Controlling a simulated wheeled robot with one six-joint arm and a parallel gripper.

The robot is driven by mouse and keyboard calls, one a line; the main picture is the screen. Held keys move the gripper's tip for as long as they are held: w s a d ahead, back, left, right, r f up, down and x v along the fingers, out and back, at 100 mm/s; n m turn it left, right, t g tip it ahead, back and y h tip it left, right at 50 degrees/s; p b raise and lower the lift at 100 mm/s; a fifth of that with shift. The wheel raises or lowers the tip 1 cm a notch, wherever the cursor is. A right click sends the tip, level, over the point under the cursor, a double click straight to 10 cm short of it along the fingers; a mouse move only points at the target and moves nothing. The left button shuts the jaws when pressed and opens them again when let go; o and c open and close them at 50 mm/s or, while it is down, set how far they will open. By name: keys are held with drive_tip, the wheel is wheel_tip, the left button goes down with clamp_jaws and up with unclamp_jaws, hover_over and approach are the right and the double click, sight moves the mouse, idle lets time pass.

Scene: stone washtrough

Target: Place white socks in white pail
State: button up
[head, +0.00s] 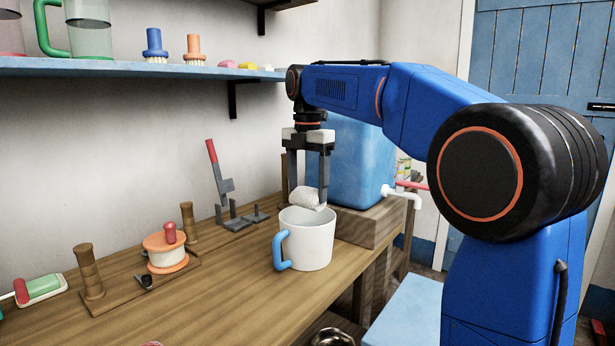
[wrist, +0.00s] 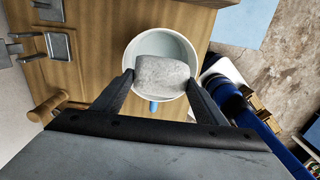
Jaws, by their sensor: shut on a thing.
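A white pail (head: 306,240) with a blue handle stands upright on the wooden bench. My gripper (head: 308,200) points down above the pail and is shut on a rolled pair of white socks (head: 305,197). In the wrist view the socks (wrist: 162,74) sit between the two fingers, over the pail's round opening (wrist: 133,52). The socks hang at about rim height or slightly above; I cannot tell whether their lower edge is inside the rim. The part of the pail under the socks is hidden.
A blue tank (head: 350,160) on a wooden block stands close behind the pail, with a white tap (head: 402,194) at its side. An orange-and-white spool (head: 166,250), wooden pegs and a red-handled clamp (head: 222,180) lie left. A shelf (head: 130,68) runs above. The bench front is clear.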

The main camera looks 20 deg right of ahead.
sight(308, 188)
drive_tip(key=shift+f, duration=1.85)
drive_tip(key=o, duration=1.2)
drive_tip(key=shift+c, duration=0.2)
drive_tip(key=shift+r, duration=3.5)
drive_tip(key=shift+s, duration=0.1)
